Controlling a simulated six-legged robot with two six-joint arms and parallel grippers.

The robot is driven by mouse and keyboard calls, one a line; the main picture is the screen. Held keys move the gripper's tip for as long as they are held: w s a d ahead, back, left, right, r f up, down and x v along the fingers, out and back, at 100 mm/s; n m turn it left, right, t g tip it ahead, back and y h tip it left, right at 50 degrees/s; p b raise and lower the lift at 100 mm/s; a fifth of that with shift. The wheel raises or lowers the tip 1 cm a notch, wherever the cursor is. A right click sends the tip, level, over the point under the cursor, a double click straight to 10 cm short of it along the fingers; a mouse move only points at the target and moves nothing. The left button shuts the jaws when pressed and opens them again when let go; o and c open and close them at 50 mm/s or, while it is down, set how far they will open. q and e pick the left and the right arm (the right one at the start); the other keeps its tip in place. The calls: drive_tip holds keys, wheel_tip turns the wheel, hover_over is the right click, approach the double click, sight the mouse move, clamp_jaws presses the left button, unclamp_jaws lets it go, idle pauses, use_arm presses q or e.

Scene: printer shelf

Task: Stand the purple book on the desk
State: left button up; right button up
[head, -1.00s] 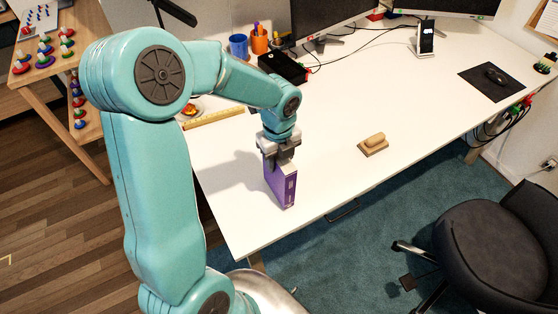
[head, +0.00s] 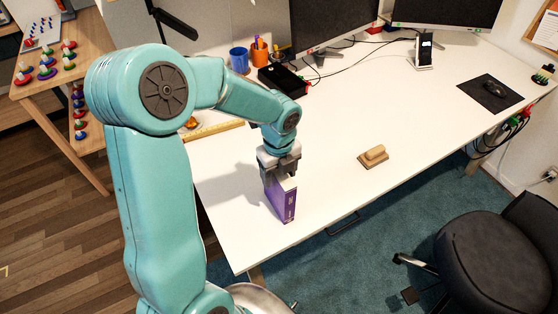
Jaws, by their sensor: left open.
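The purple book (head: 281,200) stands upright on the white desk (head: 334,190), near its front edge, with its pale spine or page edge facing right. My left gripper (head: 279,170) is directly above the book, pointing down, with its fingers at the book's top edge. The jaws are open. The gripper hides part of the book's top, and I cannot tell whether a finger touches it. My right gripper is not in view.
A wooden block-shaped eraser (head: 373,156) lies to the right of the book. A blue cup (head: 239,60), an orange pen cup (head: 261,54) and a black box (head: 283,78) stand at the back. A dark chair (head: 497,255) is in front. The desk's middle is clear.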

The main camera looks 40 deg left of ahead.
use_arm(q)
wheel_tip(320, 180, up, 12)
drive_tip(key=shift+f, duration=0.25)
drive_tip(key=shift+s, duration=0.1)
idle(0.5)
